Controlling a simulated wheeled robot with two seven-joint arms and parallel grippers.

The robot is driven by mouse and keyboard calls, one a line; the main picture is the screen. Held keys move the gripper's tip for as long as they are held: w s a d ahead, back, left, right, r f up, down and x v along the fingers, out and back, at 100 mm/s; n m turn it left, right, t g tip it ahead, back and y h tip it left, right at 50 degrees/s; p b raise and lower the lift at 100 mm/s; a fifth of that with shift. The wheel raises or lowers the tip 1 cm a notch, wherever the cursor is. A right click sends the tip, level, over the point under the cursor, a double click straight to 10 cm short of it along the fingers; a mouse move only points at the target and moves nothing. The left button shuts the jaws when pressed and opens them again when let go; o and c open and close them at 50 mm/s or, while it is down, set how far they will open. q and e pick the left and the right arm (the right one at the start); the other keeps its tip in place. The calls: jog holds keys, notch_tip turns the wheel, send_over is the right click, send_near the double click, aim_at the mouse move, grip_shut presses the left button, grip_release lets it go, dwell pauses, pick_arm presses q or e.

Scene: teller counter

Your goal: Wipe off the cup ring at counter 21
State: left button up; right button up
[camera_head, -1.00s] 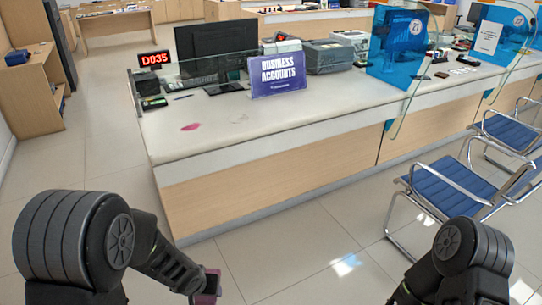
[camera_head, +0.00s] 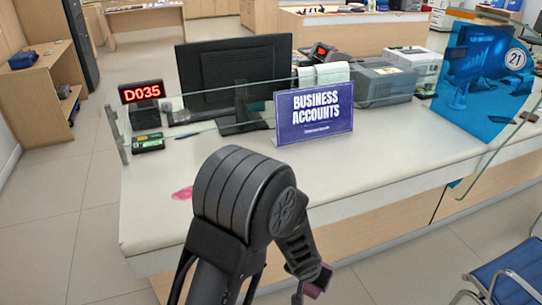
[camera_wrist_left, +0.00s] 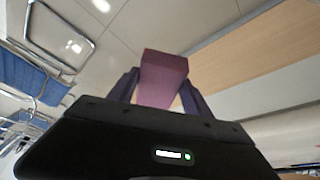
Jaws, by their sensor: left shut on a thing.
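The teller counter (camera_head: 390,158) has a pale top, and a pink-red stain (camera_head: 182,193) lies near its front left. No cup ring shows now; my left arm covers the counter area just right of the stain. My left gripper (camera_head: 308,288) is low in front of the counter's wood face, below the top. It is shut on a dull pink-purple block (camera_wrist_left: 163,78), which sticks out between the fingers in the left wrist view. The number 21 (camera_head: 515,58) is on a blue panel at the right. My right gripper is not in view.
A glass screen runs along the counter, with a purple "Business Accounts" sign (camera_head: 314,113) at it. Behind are a monitor (camera_head: 235,75), a D035 display (camera_head: 141,92) and a printer (camera_head: 380,82). A blue chair (camera_head: 508,270) stands at lower right.

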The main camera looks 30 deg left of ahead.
pick_arm(q)
jog(key=shift+w, duration=0.5)
jog(key=shift+r, duration=0.1)
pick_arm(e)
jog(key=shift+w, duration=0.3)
pick_arm(q)
jog(key=shift+s, duration=0.1)
